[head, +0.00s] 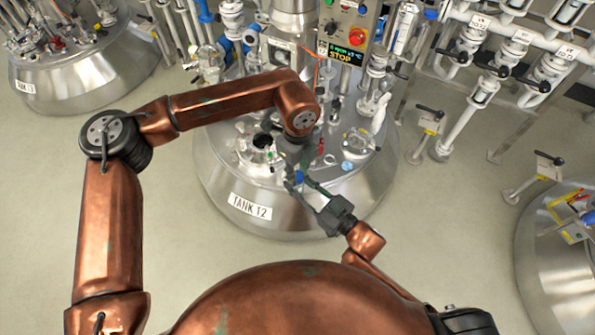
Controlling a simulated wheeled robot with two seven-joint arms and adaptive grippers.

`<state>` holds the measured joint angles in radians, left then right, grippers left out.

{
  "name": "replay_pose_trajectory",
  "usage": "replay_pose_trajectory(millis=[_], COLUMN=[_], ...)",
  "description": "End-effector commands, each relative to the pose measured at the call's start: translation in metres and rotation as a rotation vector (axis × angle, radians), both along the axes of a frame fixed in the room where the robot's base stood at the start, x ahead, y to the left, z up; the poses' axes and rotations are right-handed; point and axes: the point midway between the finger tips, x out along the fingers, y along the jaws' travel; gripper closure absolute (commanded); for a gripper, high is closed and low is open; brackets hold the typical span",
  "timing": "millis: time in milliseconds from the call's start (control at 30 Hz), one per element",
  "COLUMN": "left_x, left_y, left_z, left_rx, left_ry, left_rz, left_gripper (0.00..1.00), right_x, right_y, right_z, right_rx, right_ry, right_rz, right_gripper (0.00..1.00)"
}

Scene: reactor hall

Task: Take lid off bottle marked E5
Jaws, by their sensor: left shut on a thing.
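My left gripper (297,172) points down over the top of the TANK 12 vessel (222,165). It is shut on a small blue thing (299,177) that looks like a bottle lid, mostly hidden by the fingers. My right gripper (308,196) reaches in from the lower right, with its fingertips close to the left gripper. A small pale thing (317,201), perhaps the bottle, shows between its fingers. Whether those fingers grip it cannot be told. No E5 mark can be read.
On the tank top stand an open round port (261,142), a round sight glass (357,143) and several valves and pipes. A control box (347,30) with a red button and a STOP display stands behind. Pipe racks fill the upper right.

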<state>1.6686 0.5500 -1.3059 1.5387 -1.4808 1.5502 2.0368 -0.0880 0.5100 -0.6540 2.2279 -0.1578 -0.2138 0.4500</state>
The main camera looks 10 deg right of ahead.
Motion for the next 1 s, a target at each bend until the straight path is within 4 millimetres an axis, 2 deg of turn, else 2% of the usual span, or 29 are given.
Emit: replay_pose_trajectory(millis=[100,233,1000], left_x=[0.0024,0.0016,0.0014], left_y=[0.0019,0.0017,0.0017], left_z=[-0.0001,-0.0003,0.0024], left_rx=[0.004,0.004,0.005], left_ry=[-0.004,-0.003,-0.003], left_rz=[0.179,0.288,0.29], left_gripper=[1.0,1.0,1.0], right_x=[0.0002,0.0006,0.0018], right_y=[-0.0013,-0.0018,-0.0028], right_z=[-0.0004,-0.0007,-0.0015], right_rx=[-0.001,-0.002,-0.004], right_ry=[0.0,0.001,0.003], right_rz=[-0.002,-0.003,-0.006], right_gripper=[1.0,1.0,1.0])
